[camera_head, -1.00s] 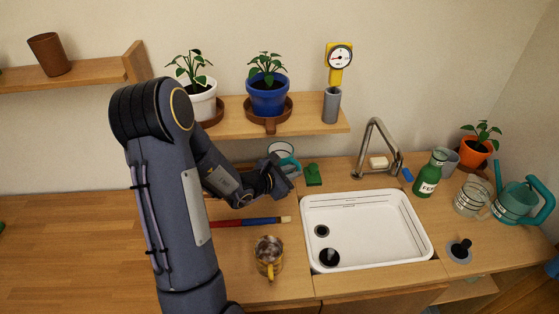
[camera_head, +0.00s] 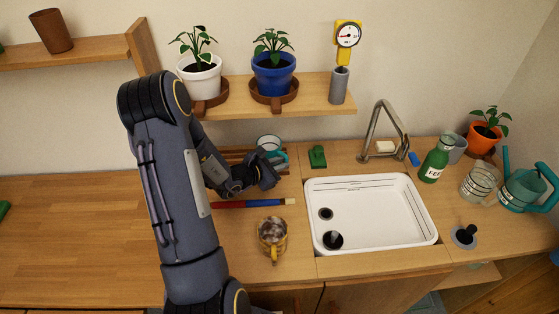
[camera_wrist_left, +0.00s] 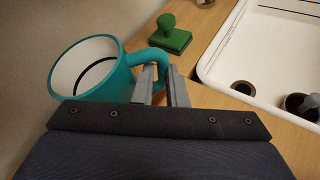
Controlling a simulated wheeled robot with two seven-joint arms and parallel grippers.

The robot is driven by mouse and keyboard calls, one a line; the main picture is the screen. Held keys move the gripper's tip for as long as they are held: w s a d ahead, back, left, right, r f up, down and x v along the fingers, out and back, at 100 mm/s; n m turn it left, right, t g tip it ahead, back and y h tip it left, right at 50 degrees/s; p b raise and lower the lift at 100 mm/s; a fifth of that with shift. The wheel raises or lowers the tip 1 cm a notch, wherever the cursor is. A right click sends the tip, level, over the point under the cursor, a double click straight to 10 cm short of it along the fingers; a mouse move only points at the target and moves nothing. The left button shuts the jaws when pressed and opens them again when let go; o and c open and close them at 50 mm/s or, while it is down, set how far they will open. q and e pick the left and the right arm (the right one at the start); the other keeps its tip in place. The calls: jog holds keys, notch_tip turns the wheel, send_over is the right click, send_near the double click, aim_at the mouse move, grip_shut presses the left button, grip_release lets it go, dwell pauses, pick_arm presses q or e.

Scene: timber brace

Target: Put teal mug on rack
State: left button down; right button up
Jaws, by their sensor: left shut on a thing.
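The teal mug (camera_head: 269,144) is at the back of the counter, left of the green scrubber-like object, partly hidden by my gripper. In the left wrist view the mug (camera_wrist_left: 62,66) shows a pale inside with a dark ring, its open mouth towards the camera. My left gripper (camera_head: 266,166) is shut on the mug's handle; in the wrist view the fingers (camera_wrist_left: 161,80) close around the handle's lower part. Brown wooden slats, seemingly the rack (camera_head: 236,156), show behind my left wrist, largely hidden. I cannot tell whether the mug touches them. My right gripper is not in view.
A green handled block (camera_head: 317,157) stands right of the mug. The white sink (camera_head: 375,205) lies right. A red-blue brush (camera_head: 255,203) and a yellow-handled mug (camera_head: 272,235) lie in front. A shelf with plants (camera_head: 315,93) hangs above.

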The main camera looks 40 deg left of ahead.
pick_arm(q)
jog(key=shift+f, duration=0.55)
jog(key=shift+f+b, duration=0.6)
jog(key=shift+b, duration=0.2)
jog(key=c, duration=1.4)
grip_release()
jog(key=v, duration=0.8)
jog(key=shift+w+b, duration=0.1)
jog(key=shift+b, duration=0.25)
